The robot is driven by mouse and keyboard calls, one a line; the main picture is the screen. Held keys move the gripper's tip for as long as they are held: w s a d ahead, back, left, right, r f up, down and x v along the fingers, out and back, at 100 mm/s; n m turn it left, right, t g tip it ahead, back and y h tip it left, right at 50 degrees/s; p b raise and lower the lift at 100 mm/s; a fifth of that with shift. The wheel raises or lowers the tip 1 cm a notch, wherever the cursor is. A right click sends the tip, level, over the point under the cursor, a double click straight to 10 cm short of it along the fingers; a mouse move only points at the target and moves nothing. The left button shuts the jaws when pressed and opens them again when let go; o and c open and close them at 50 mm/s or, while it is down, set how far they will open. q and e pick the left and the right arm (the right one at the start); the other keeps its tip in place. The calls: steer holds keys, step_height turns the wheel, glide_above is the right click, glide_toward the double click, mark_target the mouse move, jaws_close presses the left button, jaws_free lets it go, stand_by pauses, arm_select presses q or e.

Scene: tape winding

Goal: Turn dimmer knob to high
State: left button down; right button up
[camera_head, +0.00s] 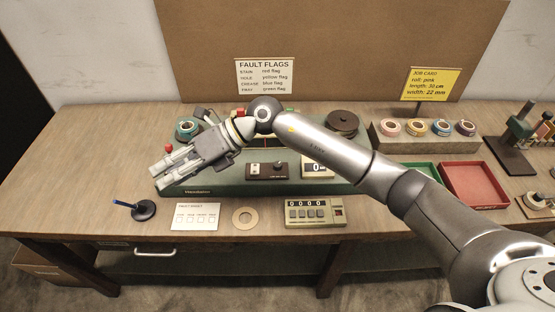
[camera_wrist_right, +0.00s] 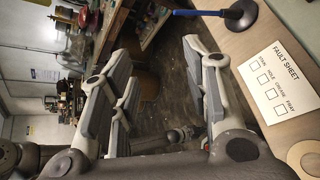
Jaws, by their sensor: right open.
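A small dark box (camera_head: 267,171) with a pale round knob (camera_head: 256,168) on its left part sits on the front of the green machine (camera_head: 215,187), in the middle of the bench. It looks like the dimmer, but its lettering and the knob's setting are too small to read. My right gripper (camera_head: 163,175) is open and empty, left of the box and above the machine's left end. It points left, away from the knob, and touches nothing that I can see. Its open fingers also show in the right wrist view (camera_wrist_right: 158,55). My left gripper is not in view.
A red ball-topped part (camera_head: 168,149) stands close behind my right fingers. A fault sheet (camera_head: 195,216), a cardboard ring (camera_head: 245,218), a counter (camera_head: 315,212) and a blue-handled tool (camera_head: 143,209) lie along the front.

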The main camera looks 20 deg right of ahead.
steer(key=w+d+f+n+h, duration=0.1)
steer(key=w+d+f+h, duration=0.1)
steer(key=d+h, duration=0.15)
steer(key=w+d+f+h, duration=0.2)
steer(key=d, duration=0.3)
steer(key=r+m+h, duration=0.1)
steer(key=h, duration=0.7)
glide_above(278, 164)
steer(key=shift+y, duration=0.25)
step_height(278, 164, down, 10)
steer(key=p, duration=0.3)
jaws_close()
